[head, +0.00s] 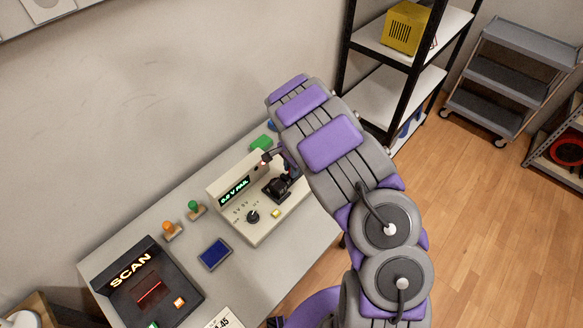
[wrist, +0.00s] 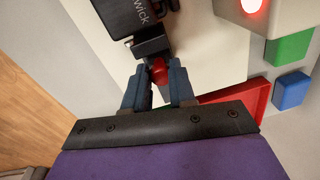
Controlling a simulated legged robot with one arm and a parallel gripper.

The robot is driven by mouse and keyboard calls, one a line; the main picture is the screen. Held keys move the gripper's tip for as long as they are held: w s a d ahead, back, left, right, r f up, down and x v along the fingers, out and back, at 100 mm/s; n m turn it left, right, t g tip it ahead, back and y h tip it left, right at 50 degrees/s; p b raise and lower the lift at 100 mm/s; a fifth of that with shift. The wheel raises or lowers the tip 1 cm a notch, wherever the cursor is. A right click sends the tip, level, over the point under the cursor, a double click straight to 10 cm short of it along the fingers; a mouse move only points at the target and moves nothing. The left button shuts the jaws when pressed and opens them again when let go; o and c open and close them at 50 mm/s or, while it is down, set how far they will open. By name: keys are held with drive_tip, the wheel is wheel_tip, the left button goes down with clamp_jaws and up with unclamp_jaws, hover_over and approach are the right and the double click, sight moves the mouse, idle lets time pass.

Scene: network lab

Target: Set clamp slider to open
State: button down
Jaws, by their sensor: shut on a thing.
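The black clamp (head: 276,188) stands on the beige tester (head: 243,223), whose small screen (head: 235,191) reads "0.0 V FAIL". In the wrist view, the black clamp body (wrist: 140,14) with part of a white word is at the top. A red knob (wrist: 158,70) sticks out from its lower end. My gripper (wrist: 158,84) has its two blue-grey fingers on either side of the knob, shut on it. In the head view, my arm hides most of the gripper, and the knob cannot be made out.
A glowing red lamp (wrist: 254,6) is at the top right of the wrist view. A green block (wrist: 288,47), a blue block (wrist: 291,91) and a red tray (wrist: 250,102) lie nearby. The SCAN box (head: 145,290), a blue pad (head: 214,254) and orange and green pegs share the bench.

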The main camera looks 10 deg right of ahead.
drive_tip(key=shift+w+d+r+p, duration=0.15)
drive_tip(key=shift+w+d+p, duration=0.25)
drive_tip(key=shift+w+d, duration=0.65)
drive_tip(key=shift+s, duration=0.1)
drive_tip(key=c, duration=1.3)
unclamp_jaws()
drive_tip(key=o, duration=0.4)
drive_tip(key=shift+d, duration=0.3)
drive_tip(key=shift+c, duration=0.2)
drive_tip(key=shift+a, duration=0.1)
